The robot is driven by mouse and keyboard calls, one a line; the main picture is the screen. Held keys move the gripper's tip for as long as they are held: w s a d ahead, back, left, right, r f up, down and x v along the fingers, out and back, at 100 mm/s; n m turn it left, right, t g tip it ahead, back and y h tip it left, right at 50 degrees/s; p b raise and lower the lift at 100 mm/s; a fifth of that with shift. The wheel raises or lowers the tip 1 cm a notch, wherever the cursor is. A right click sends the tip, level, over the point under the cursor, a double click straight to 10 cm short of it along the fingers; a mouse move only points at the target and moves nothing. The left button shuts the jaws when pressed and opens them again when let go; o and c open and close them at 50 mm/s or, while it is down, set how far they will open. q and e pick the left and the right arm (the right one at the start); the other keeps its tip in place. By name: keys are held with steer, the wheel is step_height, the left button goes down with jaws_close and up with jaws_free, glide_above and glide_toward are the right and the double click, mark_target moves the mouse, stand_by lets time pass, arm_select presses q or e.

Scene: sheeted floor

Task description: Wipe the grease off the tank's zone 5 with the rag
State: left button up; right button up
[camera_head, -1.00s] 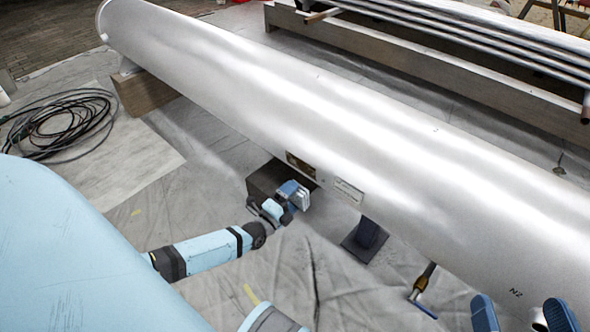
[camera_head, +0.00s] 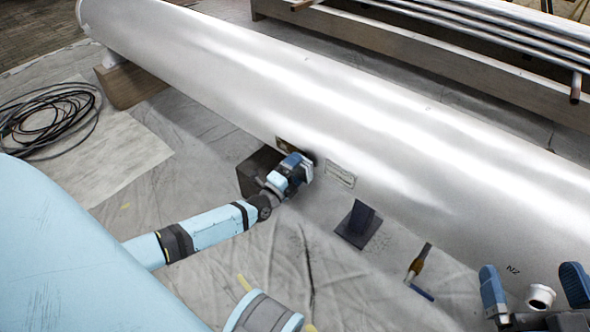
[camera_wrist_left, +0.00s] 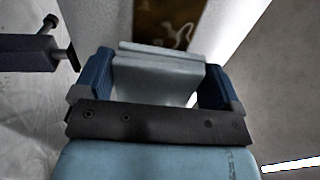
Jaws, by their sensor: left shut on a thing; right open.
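The long silver tank (camera_head: 330,110) lies diagonally across the head view. My left gripper (camera_head: 299,168) is shut on the rag (camera_head: 307,170), a pale grey folded cloth, close to the tank's lower near side. In the left wrist view the rag (camera_wrist_left: 158,80) spans between the two blue fingers, in front of a brown patch (camera_wrist_left: 150,22) with a pale squiggle. I cannot tell whether the rag touches the tank, or whether the patch is grease or a plate. My right gripper (camera_head: 533,287) is open and empty at the lower right.
A white nozzle (camera_head: 540,297) shows between my right fingers, near the mark N2. A pale label (camera_head: 340,174), a dark support (camera_head: 358,224) and a brown-and-blue tool (camera_head: 419,270) are near the tank. Coiled cables (camera_head: 50,118) lie left; beams with pipes (camera_head: 430,50) lie behind.

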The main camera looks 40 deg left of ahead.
arm_select(q)
steer(key=shift+w+d+r, duration=0.1)
steer(key=shift+w, duration=0.8)
stand_by(0.3)
